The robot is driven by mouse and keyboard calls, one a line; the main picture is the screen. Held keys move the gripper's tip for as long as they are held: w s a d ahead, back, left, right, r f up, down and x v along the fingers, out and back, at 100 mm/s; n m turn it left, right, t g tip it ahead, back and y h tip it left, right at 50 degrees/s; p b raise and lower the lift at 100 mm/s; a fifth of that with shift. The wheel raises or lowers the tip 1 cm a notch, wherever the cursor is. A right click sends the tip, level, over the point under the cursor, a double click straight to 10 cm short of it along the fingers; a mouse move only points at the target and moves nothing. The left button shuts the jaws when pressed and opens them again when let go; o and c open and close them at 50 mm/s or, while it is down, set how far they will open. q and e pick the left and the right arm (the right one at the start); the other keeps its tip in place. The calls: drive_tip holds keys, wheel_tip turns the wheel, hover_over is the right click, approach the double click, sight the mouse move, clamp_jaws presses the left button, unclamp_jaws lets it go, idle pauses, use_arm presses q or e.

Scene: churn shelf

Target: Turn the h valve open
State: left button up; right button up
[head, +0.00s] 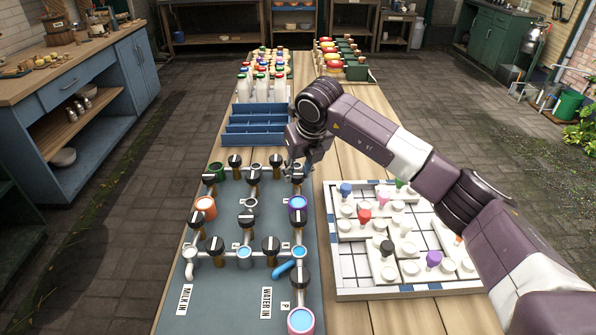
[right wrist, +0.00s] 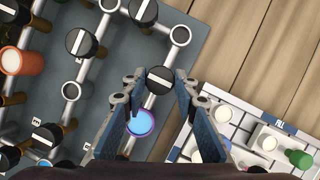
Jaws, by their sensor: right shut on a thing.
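The pipe board (head: 215,285) lies on the left of the table and carries several black valve knobs, each with a white bar. My right gripper (head: 299,163) is over the board's far right corner. In the right wrist view its two fingers (right wrist: 160,82) are shut on a black valve knob (right wrist: 160,79), between the corner pipe joint (right wrist: 180,35) and the purple-rimmed blue cup (right wrist: 140,122). The knob's white bar lies roughly across the pipe line. In the head view this knob (head: 297,187) shows just below the gripper. I cannot read an h label on it.
A white grid tray (head: 333,270) with coloured knobs lies right of the board. Behind the board stand a blue divided rack (head: 255,124) and white bottles (head: 262,88). Neighbouring knobs, such as one in the right wrist view (right wrist: 81,42), stand close by.

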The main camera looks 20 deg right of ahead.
drive_tip(key=shift+n, duration=0.4)
drive_tip(key=shift+d+n+y+b, duration=0.1)
drive_tip(key=shift+n+y+b, duration=0.4)
drive_tip(key=shift+n, duration=0.4)
drive_tip(key=n+y, duration=0.1)
drive_tip(key=n, duration=0.2)
drive_tip(key=shift+w+g+b, duration=0.1)
drive_tip(key=shift+g+b, duration=0.2)
drive_tip(key=shift+g, duration=0.1)
drive_tip(key=n+g, duration=0.1)
drive_tip(key=n, duration=0.2)
drive_tip(key=n+y, duration=0.1)
drive_tip(key=n, duration=0.2)
drive_tip(key=shift+w+d+r+n+g+y+p, duration=0.15)
drive_tip(key=shift+n+g+y+p, duration=0.15)
drive_tip(key=shift+n+g+p, duration=0.1)
drive_tip(key=shift+w+n+g, duration=0.1)
drive_tip(key=shift+n+g, duration=0.8)
drive_tip(key=shift+n, duration=1.4)
drive_tip(key=shift+n+g, duration=0.3)
drive_tip(key=shift+n, duration=0.3)
drive_tip(key=o, duration=1.1)
drive_tip(key=shift+o, duration=0.2)
